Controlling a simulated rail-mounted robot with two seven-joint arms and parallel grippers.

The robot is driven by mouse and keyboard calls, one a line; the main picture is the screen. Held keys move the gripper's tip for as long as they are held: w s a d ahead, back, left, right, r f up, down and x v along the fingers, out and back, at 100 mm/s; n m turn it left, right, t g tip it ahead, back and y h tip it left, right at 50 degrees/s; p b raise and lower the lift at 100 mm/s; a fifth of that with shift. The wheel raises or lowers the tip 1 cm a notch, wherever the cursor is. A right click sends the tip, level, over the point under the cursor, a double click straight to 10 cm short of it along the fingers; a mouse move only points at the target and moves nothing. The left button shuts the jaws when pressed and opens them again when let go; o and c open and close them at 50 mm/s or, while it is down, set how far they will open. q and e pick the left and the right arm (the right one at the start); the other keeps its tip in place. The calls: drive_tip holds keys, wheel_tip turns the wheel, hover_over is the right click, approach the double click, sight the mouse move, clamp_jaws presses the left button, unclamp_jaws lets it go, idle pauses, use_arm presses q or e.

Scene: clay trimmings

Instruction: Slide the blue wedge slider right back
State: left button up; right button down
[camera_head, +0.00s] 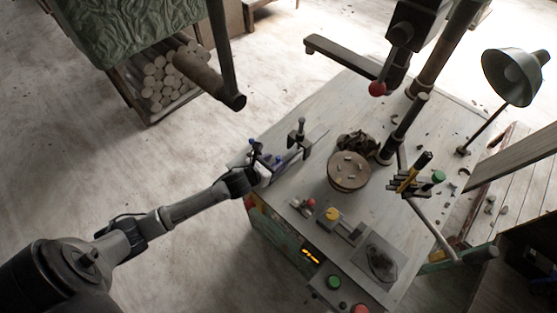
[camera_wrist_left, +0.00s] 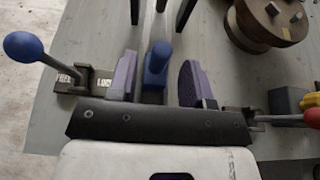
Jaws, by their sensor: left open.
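The blue wedge slider (camera_wrist_left: 157,62) shows in the left wrist view as an upright blue knob on a narrow plate. In the head view a small blue part (camera_head: 278,160) shows at the table's left corner, partly hidden by my gripper. My left gripper (camera_head: 270,163) is open there. In the wrist view its two purple-grey fingers (camera_wrist_left: 157,75) stand on either side of the blue knob, with a gap visible on both sides. I cannot tell how low the fingers are. My right gripper is not in view.
A blue-ball lever (camera_wrist_left: 23,45) beside a FREE/LOCK plate (camera_wrist_left: 85,80) is left of the fingers. A red-knobbed lever (camera_wrist_left: 312,117) is at right. A round wooden wheel (camera_head: 348,172) and a tool holder (camera_head: 408,185) stand on the table (camera_head: 310,165).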

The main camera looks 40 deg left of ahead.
sight(277, 161)
use_arm(q)
drive_tip(key=shift+x, duration=1.65)
drive_tip(key=shift+c, duration=0.4)
clamp_jaws()
